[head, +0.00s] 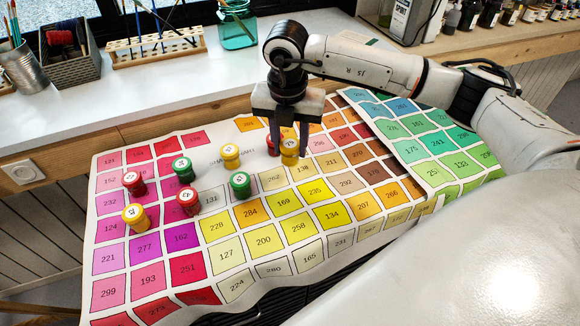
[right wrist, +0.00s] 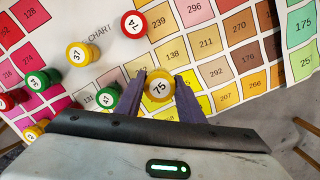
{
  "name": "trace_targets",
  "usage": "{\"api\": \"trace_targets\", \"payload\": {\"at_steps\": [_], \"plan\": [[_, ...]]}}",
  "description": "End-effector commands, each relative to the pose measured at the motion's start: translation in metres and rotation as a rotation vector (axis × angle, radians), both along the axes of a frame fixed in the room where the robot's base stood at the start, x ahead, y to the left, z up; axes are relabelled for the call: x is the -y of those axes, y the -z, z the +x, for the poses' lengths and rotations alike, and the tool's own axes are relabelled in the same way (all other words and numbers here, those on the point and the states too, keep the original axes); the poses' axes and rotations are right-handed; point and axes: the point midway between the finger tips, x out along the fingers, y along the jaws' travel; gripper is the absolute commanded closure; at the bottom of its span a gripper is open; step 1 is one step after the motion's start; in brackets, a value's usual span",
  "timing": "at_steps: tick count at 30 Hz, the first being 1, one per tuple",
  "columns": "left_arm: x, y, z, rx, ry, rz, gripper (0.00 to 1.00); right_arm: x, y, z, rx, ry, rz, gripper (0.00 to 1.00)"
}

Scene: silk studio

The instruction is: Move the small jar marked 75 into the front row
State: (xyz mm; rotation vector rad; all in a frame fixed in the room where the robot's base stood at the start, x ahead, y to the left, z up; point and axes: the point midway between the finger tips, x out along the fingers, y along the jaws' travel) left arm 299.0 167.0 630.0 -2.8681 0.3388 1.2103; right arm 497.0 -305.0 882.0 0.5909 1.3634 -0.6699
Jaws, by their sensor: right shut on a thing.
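The small yellow jar marked 75 (right wrist: 160,88) is between the two purple fingers of my right gripper (right wrist: 174,92), its numbered lid facing the wrist camera. In the head view the jar (head: 290,152) shows between the fingertips of the right gripper (head: 290,146), over the colour chart (head: 208,275). Whether its base touches the chart is unclear. The nearer row holds a yellow jar (head: 136,218), a red jar marked 43 (head: 187,202) and a green jar (head: 240,186). Jar 75 lies right of the green one, apart from it. My left gripper is not in view.
The farther row has a red jar (head: 134,183), a green jar (head: 183,169), a yellow jar marked 37 (head: 230,156) and a red jar marked 74 (right wrist: 135,24), close behind the right gripper. The chart's front squares are clear. A brush rack (head: 157,46) stands on the bench behind.

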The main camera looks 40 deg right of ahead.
Motion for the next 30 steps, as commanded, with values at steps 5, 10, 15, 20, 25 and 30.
{"api": "trace_targets", "payload": {"at_steps": [5,10,15,20,25,30], "plan": [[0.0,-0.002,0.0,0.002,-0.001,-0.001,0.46,0.0,0.025,0.0,0.0,-0.002,0.0,0.89],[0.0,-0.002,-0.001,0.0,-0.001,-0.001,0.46,0.0,0.038,0.0,0.0,-0.003,0.0,0.89],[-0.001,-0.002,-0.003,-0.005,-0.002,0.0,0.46,0.0,0.062,0.0,0.0,-0.003,0.0,0.89],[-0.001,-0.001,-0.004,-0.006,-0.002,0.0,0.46,0.0,0.066,0.001,0.003,-0.004,0.001,0.89],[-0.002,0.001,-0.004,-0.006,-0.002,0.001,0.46,0.0,0.068,0.0,0.003,-0.004,0.001,0.89],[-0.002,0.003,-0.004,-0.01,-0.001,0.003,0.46,0.0,0.069,0.0,0.002,-0.004,0.0,0.5]]}}
